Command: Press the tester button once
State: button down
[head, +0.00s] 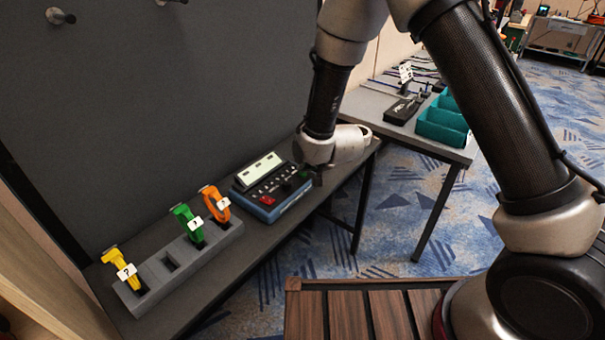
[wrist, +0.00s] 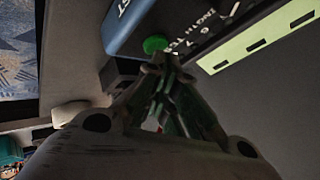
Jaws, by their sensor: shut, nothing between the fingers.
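The tester (head: 283,202) is a blue box with a dark panel, a red button (head: 267,200) near its left front and a pale display (head: 259,168). It stands on the narrow dark bench. My gripper (head: 316,180) is shut and empty, at the right end of the tester. In the wrist view, the closed fingertips (wrist: 160,62) are close to a green button (wrist: 155,44) on the tester (wrist: 130,30). I cannot tell whether they touch it. The green button is not visible in the head view, where my gripper covers that end.
A grey holder (head: 178,268) with yellow (head: 124,268), green (head: 188,222) and orange (head: 216,204) tagged tools stands left of the tester. A dark wall panel (head: 150,110) rises behind. A side table with teal bins (head: 442,125) is at right. Carpeted floor is open beyond.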

jog(key=shift+f, duration=0.3)
jog(key=shift+r, duration=0.1)
dwell(0.4)
jog(key=shift+r, duration=0.7)
jog(key=shift+r, duration=2.5)
